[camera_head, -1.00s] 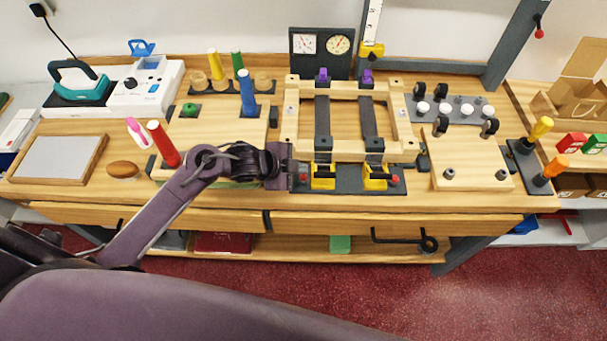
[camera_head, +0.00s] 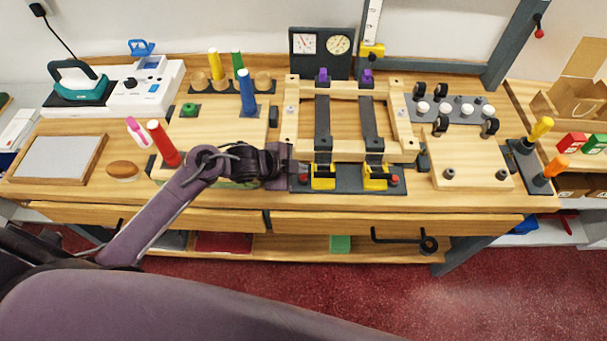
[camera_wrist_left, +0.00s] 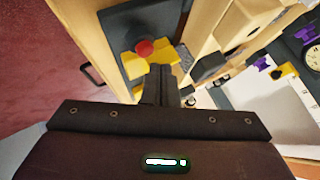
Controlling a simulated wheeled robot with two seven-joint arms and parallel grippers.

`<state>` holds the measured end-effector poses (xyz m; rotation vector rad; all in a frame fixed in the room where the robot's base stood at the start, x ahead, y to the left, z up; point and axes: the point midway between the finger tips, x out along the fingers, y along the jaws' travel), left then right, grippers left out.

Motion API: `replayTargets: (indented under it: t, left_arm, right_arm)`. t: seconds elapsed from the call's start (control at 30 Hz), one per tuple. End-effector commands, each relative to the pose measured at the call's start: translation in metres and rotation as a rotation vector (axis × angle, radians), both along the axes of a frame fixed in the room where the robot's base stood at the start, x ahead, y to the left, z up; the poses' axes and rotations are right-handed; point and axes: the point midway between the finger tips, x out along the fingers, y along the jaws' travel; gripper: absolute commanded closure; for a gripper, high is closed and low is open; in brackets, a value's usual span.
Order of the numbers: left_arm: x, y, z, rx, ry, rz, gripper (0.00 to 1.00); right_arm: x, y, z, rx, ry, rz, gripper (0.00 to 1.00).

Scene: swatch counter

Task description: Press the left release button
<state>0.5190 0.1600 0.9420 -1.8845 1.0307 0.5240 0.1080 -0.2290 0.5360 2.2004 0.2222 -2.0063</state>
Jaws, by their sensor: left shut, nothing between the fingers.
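The left release button (camera_head: 303,178) is a small red knob at the left end of a dark plate (camera_head: 349,187), just left of a yellow latch (camera_head: 323,178). My left gripper (camera_head: 295,165) is shut and empty, close beside this button on its back left; whether it touches cannot be told. In the left wrist view the shut fingers (camera_wrist_left: 162,82) point towards the plate, and the left button appears hidden by the hand. The red button seen there (camera_wrist_left: 145,47) looks like the right one, beyond its yellow latch. The right button also shows in the head view (camera_head: 394,180). My right gripper is not in view.
A wooden frame (camera_head: 290,127) with two dark straps stands behind the plate. A wooden block (camera_head: 470,165) lies right of the plate.

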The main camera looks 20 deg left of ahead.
Motion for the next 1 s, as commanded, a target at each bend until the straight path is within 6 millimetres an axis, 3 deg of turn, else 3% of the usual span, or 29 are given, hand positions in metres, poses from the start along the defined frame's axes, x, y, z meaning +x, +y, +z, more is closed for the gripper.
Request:
replayTargets:
  t: [1.0]
  left_arm:
    - [0.0,0.0002,-0.0125,0.001,0.0,0.001,1.0]
  right_arm:
    - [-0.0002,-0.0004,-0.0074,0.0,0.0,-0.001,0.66]
